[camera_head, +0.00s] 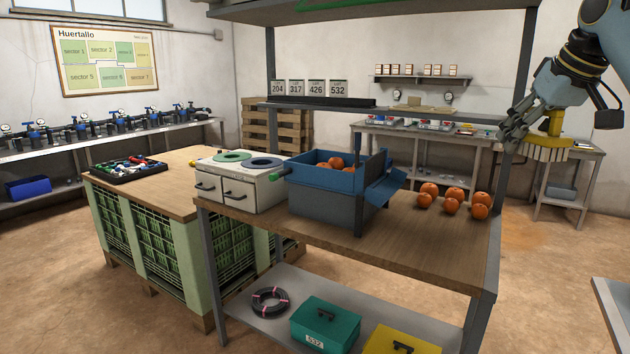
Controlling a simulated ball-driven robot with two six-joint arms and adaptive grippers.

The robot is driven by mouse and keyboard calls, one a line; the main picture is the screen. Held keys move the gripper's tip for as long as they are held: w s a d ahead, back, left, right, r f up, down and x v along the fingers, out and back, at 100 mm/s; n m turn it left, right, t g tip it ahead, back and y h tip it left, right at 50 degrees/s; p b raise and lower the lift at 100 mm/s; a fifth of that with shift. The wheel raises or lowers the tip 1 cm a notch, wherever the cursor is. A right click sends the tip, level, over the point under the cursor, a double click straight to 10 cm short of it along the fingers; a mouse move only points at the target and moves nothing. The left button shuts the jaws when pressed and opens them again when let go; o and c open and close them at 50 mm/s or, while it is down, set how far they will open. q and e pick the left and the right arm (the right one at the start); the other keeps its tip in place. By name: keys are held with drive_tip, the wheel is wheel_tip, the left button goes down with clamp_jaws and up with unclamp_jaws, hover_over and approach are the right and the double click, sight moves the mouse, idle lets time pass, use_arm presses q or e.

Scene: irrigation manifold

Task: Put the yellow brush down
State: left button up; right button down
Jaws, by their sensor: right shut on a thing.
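The yellow brush (547,149) is in the upper right of the head view, with a yellow handle and pale bristles pointing down. My right gripper (530,128) is shut on it and holds it up in the air, in front of the back benches. Part of the brush's handle is hidden by the fingers. My left gripper is not in view.
A wooden-topped workbench (420,240) stands in the middle, with a blue crate (322,203) of oranges and several loose oranges (451,206) on it. Its right front top is clear. A grey surface edge (612,312) shows at lower right. A back bench (570,150) stands behind.

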drive_tip(key=s+a+f+n+y+b, duration=0.1)
drive_tip(key=s+a+f+b, duration=0.2)
drive_tip(key=f, duration=0.4)
drive_tip(key=s+a+f+n+b, duration=0.1)
drive_tip(key=s+f+n+b, duration=0.1)
drive_tip(key=s+f, duration=0.3)
drive_tip(key=s+a+f+n+y+b, duration=0.1)
drive_tip(key=s+a+f+b, duration=0.15)
drive_tip(key=f, duration=0.55)
use_arm(q)
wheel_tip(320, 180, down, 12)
drive_tip(key=b, duration=0.2)
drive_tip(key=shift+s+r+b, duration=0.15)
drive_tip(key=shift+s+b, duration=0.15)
use_arm(e)
drive_tip(key=s+a+r+n+g+y, duration=0.2)
drive_tip(key=s+a+n, duration=0.3)
drive_tip(key=s+a, duration=0.4)
drive_tip(key=shift+s+r+n+g+y, duration=0.3)
drive_tip(key=shift+s+n+g, duration=0.15)
drive_tip(key=shift+s, duration=0.35)
